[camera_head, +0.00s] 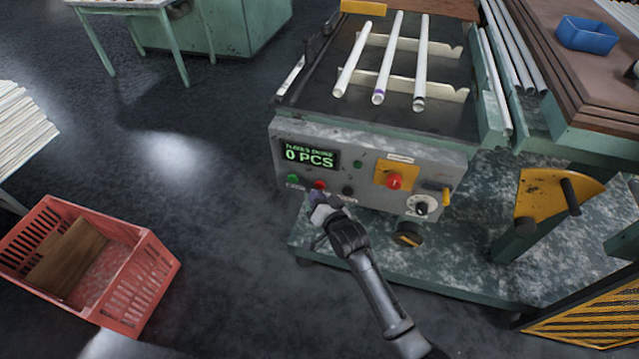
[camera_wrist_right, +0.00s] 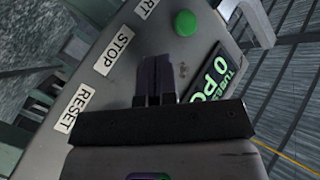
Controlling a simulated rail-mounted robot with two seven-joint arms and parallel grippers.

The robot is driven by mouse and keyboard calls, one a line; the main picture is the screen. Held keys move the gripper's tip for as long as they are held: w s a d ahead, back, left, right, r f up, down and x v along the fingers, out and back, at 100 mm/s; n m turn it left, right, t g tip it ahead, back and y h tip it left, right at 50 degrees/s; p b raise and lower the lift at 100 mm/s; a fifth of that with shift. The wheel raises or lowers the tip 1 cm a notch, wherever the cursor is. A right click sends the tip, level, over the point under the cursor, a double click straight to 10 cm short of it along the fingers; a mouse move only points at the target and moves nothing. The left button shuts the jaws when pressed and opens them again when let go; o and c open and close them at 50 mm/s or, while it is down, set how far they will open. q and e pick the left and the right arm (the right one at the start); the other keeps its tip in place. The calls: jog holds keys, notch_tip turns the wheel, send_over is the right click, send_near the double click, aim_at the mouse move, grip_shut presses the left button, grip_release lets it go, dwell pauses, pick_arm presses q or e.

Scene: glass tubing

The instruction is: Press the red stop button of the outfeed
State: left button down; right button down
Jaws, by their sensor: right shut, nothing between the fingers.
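The grey outfeed control panel (camera_head: 350,155) has a small red button (camera_head: 319,185) in its lower row, between a green button (camera_head: 293,178) and a dark button (camera_head: 347,191). My right gripper (camera_head: 317,202) is shut and empty, with its fingertips just below the red button in the head view. In the right wrist view, the shut fingers (camera_wrist_right: 155,78) point at the panel beside the STOP label (camera_wrist_right: 115,50), and the red button is hidden there. I cannot tell whether the tips touch it. My left gripper is out of view.
A larger red button (camera_head: 394,181) sits on a yellow plate to the right. The display (camera_head: 309,156) reads 0 PCS. White tubes (camera_head: 390,60) lie on the rack behind the panel. A red crate (camera_head: 150,265) stands on the floor at left.

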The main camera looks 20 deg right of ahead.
jog(key=shift+s+a, duration=0.1)
jog(key=shift+s, duration=0.05)
jog(key=s+a+p, duration=0.1)
jog(key=s+p, duration=0.1)
jog(key=s+a+p, duration=0.1)
jog(key=s+a, duration=0.1)
jog(key=shift+a+p, duration=0.1)
jog(key=shift+p, duration=0.3)
jog(key=shift+w, duration=0.1)
dwell(0.7)
